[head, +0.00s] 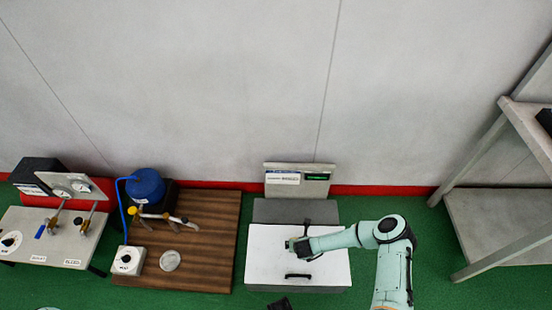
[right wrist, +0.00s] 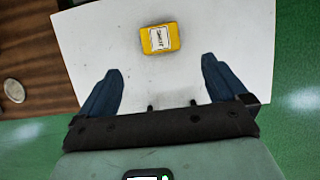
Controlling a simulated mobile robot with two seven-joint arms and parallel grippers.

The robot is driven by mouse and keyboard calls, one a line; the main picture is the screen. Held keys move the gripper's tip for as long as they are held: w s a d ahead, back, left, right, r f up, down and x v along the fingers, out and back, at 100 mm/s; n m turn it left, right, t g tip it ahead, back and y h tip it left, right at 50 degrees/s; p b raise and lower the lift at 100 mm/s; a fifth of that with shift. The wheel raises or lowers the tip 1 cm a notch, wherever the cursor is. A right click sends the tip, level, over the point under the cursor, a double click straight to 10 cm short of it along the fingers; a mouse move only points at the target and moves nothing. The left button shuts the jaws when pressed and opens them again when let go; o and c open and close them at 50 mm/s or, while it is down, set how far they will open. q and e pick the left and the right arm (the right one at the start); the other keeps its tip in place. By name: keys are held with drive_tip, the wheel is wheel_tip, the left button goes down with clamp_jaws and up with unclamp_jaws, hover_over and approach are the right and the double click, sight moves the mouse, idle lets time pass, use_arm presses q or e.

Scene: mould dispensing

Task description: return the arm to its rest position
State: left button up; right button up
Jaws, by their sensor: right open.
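My right arm reaches in from the lower right in the head view. Its gripper (head: 293,244) is over the white top of a box-like unit (head: 265,265). In the right wrist view the gripper (right wrist: 161,66) has its two blue fingers spread wide with nothing between them. A small yellow block with a white label (right wrist: 160,38) lies on the white surface (right wrist: 215,25), ahead of the fingertips and apart from them. I cannot make out this block in the head view. My left gripper cannot be identified in these frames.
A grey metal shelf (head: 500,225) stands at right. Green floor lies between.

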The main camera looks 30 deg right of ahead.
drive_tip(key=shift+a, duration=0.1)
drive_tip(key=s+a+r+n+y+p, duration=0.2)
drive_tip(key=s+a+r+n+p, duration=0.2)
drive_tip(key=a+r+n, duration=0.4)
drive_tip(key=s+a+r+n+y+p, duration=0.2)
drive_tip(key=s+a+r+n+p, duration=0.25)
drive_tip(key=n, duration=0.65)
use_arm(q)
drive_tip(key=s+d+r+g+p, duration=0.1)
drive_tip(key=r+p, duration=0.3)
drive_tip(key=r, duration=0.4)
drive_tip(key=s+d+r+g+p, duration=0.1)
drive_tip(key=r+p, duration=0.3)
drive_tip(key=r, duration=0.4)
drive_tip(key=shift+s+r+h, duration=0.2)
drive_tip(key=shift+s+h, duration=0.1)
drive_tip(key=shift+s, duration=0.6)
use_arm(e)
drive_tip(key=s+a+r+n+g+y, duration=0.1)
drive_tip(key=s+a+r+n+g, duration=0.1)
drive_tip(key=s+r+n, duration=0.4)
drive_tip(key=s+a+r+n+g, duration=0.2)
drive_tip(key=s+r+n, duration=0.5)
drive_tip(key=n, duration=0.5)
drive_tip(key=shift+n+g+y, duration=0.3)
drive_tip(key=shift+g+y, duration=0.1)
drive_tip(key=shift+r, duration=0.1)
